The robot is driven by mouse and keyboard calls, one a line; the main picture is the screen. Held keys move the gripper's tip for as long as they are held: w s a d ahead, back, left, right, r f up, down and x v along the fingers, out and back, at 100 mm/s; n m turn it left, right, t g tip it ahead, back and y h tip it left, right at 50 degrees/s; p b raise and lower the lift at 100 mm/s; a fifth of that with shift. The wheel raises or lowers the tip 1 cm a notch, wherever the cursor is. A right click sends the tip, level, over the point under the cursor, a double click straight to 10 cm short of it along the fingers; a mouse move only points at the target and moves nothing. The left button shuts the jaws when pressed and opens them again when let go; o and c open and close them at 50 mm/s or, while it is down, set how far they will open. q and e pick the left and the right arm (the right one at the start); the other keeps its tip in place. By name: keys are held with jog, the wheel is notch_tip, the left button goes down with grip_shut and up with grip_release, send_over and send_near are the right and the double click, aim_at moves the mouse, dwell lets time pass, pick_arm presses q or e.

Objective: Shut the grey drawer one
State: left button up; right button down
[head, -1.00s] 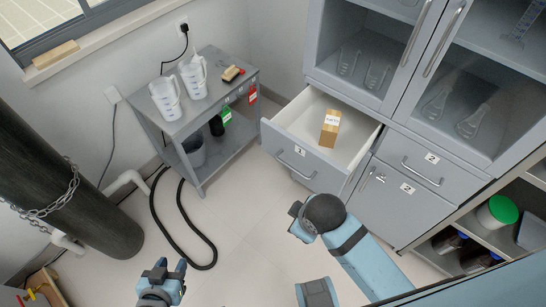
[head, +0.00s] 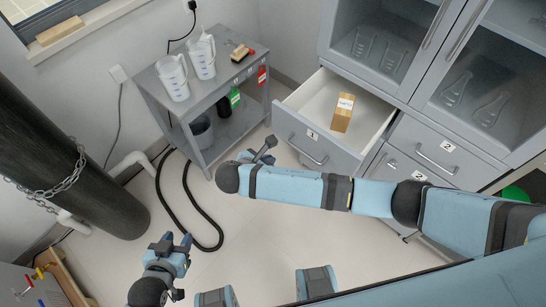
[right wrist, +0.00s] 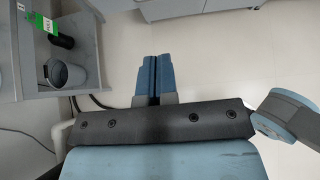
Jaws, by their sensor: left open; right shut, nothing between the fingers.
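The grey drawer one (head: 332,152) stands pulled out of the cabinet, its front labelled "1" with a bar handle. A small brown box (head: 343,113) with a white label stands inside it. My right gripper (head: 266,150) is in front of the drawer's left end in the head view, with no contact visible. In the right wrist view its blue fingers (right wrist: 154,77) are shut together with nothing between them. My left gripper (head: 176,248) is open and empty, low over the floor and away from the drawer.
A grey cart (head: 195,100) with two jugs stands left of the drawer. A black hose (head: 187,205) lies on the floor, and a dark cylinder (head: 75,170) stands at left. Drawer two (head: 437,151) is shut. Open floor lies before the drawer.

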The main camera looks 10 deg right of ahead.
aim_at(303, 134)
jog(key=r+x, duration=0.1)
jog(key=x, duration=1)
jog(key=shift+w+d, duration=0.5)
jog(key=shift+d, duration=0.1)
jog(key=w+d, duration=0.1)
jog(key=d, duration=0.1)
jog(key=w+d+p, duration=0.1)
jog(key=w+d, duration=0.3)
jog(key=shift+d+r, duration=0.1)
jog(key=shift+d, duration=0.3)
jog(key=w+d, duration=0.3)
jog(key=d, duration=0.1)
jog(key=w+d, duration=0.3)
jog(key=d, duration=0.1)
jog(key=w+d+b, duration=0.1)
jog(key=w+d, duration=0.3)
jog(key=shift+d+f, duration=0.2)
jog(key=shift+d, duration=0.15)
jog(key=shift+w+d, duration=0.4)
jog(key=shift+w, duration=0.05)
jog(key=shift+d+r, duration=0.1)
jog(key=shift+r, duration=0.1)
jog(key=shift+d, duration=0.1)
